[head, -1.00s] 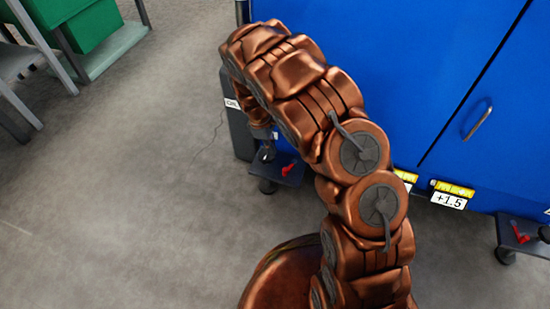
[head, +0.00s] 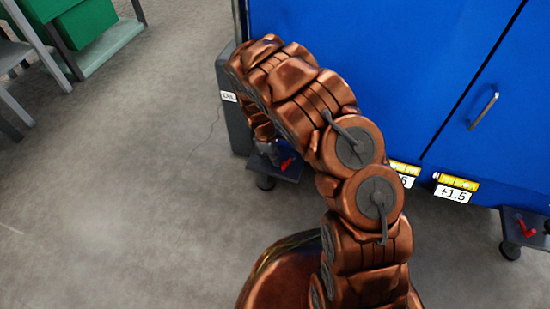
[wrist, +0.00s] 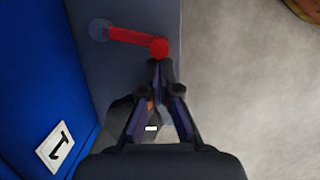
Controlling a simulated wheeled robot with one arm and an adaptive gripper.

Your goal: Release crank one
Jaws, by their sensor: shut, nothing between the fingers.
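A red crank (wrist: 130,37) lies on a dark grey platform (wrist: 143,12) in the wrist view, with a round pivot at its left end and a red knob (wrist: 159,47) at its right end. My gripper (wrist: 160,68) is shut and empty, its fingertips just below the knob in the picture; whether they touch it I cannot tell. A label "1" (wrist: 55,147) is on the blue panel to the left. In the head view the red crank (head: 288,163) shows at the cabinet's foot, and my arm hides most of the gripper.
A blue cabinet (head: 420,60) fills the upper right. Another red crank (head: 525,227) sits on a dark platform (head: 517,241) at the right edge. A dark grey post (head: 234,125) stands left of the crank. Green boxes (head: 85,35) stand on a rack at upper left.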

